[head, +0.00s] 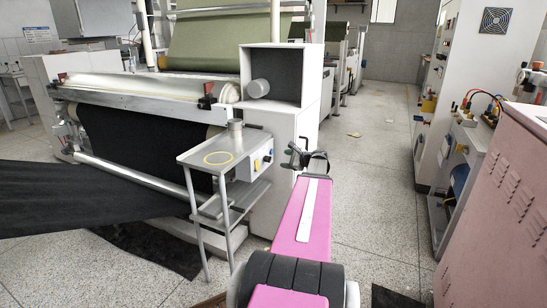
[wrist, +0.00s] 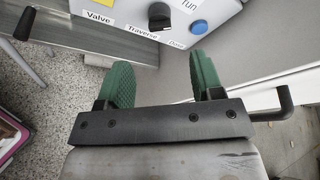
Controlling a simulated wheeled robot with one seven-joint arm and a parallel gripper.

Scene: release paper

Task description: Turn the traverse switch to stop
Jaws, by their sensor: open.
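The traverse switch is a black rotary knob (wrist: 160,16) on a pale control panel, above the label "Traverse" (wrist: 142,31) at the top of the wrist view. A "run" label (wrist: 189,4) sits to its upper right; no stop label is visible. The knob's exact pointing direction is unclear. In the head view my gripper (head: 305,157) is just right of the box.
A blue button (wrist: 199,27) labelled "Dose" is right of the knob, and a yellow patch (wrist: 97,3) is left. A dark lever (wrist: 24,22) sticks out at far left.

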